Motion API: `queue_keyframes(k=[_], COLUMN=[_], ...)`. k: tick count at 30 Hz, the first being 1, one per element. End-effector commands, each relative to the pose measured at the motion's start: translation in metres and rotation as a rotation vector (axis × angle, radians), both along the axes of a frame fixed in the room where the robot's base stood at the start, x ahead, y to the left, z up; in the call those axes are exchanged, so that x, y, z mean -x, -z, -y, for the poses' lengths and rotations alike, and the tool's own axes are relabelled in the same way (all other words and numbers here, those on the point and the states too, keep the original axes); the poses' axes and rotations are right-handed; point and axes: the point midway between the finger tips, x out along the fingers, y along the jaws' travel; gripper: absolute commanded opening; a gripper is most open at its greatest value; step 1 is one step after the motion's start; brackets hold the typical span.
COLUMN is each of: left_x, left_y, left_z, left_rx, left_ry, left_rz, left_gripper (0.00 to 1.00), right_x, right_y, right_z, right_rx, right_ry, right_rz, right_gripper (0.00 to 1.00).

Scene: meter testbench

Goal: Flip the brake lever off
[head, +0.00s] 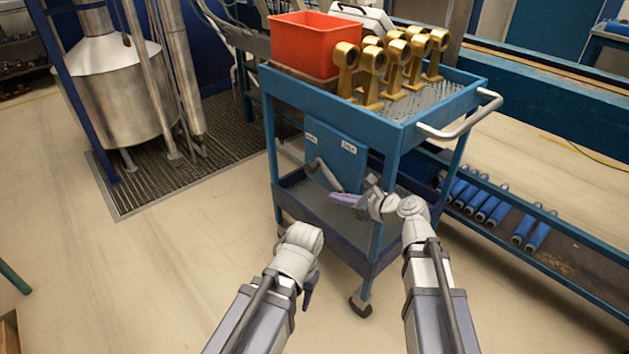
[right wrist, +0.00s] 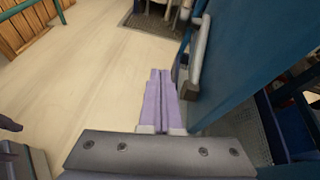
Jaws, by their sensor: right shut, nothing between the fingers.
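The brake lever (head: 326,174) is a grey bar on the face of a blue panel (head: 345,155) on the cart. In the head view it slants from upper left down to lower right. My right gripper (head: 345,199) is just below the lever's lower end, its purple fingers shut and empty. In the right wrist view the shut fingers (right wrist: 160,100) are just left of the lever (right wrist: 201,50); I cannot tell whether they touch. My left gripper (head: 308,290) hangs low in front of the cart, apart from the lever; its finger opening is not clear.
The blue cart (head: 430,128) carries a red bin (head: 305,45) and several gold ring-topped pieces (head: 372,65). A shelf at right holds several blue cylinders (head: 490,207). A steel tank (head: 115,90) stands at left. The floor left of the cart is clear.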

Motion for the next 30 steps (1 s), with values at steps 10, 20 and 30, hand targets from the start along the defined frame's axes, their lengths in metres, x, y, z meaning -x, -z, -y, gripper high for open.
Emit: queue_keyframes(k=[10, 20, 30], left_x=[0.000, 0.000, 0.000], left_y=[0.000, 0.001, 0.016], left_z=[0.000, 0.000, 0.000], left_rx=[0.000, 0.000, 0.002], left_ry=[0.000, 0.000, 0.003], left_rz=[0.000, 0.000, 0.000], left_gripper=[0.50, 0.50, 0.50], right_x=[-0.015, -0.016, -0.049], right_y=[-0.022, -0.021, -0.006], right_z=[0.003, 0.002, -0.031], right_rx=[-0.235, -0.236, -0.234], right_ry=[0.119, 0.119, 0.116], right_rz=[-0.102, -0.103, -0.103], right_gripper=[0.00, 0.00, 0.00])
